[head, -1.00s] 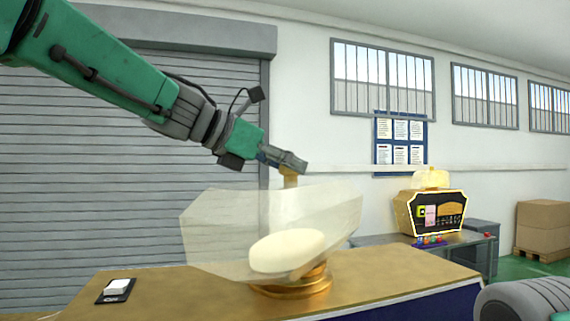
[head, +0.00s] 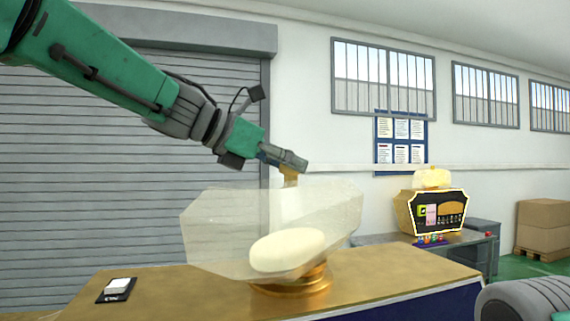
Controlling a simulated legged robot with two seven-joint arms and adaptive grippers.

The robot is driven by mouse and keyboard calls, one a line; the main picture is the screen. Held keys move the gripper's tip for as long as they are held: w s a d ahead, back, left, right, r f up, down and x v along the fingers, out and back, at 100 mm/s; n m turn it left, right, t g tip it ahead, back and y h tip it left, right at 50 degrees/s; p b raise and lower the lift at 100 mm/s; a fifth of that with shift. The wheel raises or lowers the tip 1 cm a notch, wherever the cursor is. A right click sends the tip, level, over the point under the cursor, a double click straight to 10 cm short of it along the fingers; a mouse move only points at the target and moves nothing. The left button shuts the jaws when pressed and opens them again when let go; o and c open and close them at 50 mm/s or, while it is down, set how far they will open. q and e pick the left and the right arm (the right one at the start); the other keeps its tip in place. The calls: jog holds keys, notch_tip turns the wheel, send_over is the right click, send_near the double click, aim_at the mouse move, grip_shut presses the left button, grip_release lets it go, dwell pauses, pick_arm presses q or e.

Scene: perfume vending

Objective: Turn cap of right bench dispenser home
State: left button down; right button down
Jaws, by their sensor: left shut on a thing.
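A large translucent faceted dispenser (head: 225,235) stands on the near bench, on a round gold base (head: 300,292). A cream oval (head: 287,250) shows on it, low at the front. A small gold cap (head: 290,178) stands at its top. My left gripper (head: 291,167) comes from the upper left and is shut on the gold cap. The fingers' far side is hidden. My right gripper is not in view.
The gold bench top (head: 170,290) is mostly clear. A small black stand with a white block (head: 118,286) lies at its left. A gold-and-black machine (head: 432,214) stands on a grey table behind, right. Cardboard boxes (head: 542,222) are farther right.

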pick_arm(q)
jog(key=c, duration=1)
grip_release()
jog(key=shift+w+d, duration=0.1)
jog(key=shift+w, duration=0.05)
jog(key=shift+w+d+f, duration=0.2)
jog(key=shift+w+d, duration=0.1)
jog(key=shift+d, duration=0.1)
jog(key=shift+s+r, duration=0.15)
jog(key=shift+s, duration=0.1)
notch_tip(320, 180, up, 4)
send_over(239, 182)
jog(key=shift+w, duration=0.2)
jog(key=shift+s+a+r, duration=0.1)
jog(key=shift+s+a, duration=0.1)
jog(key=shift+a, duration=0.1)
jog(key=shift+d, duration=0.15)
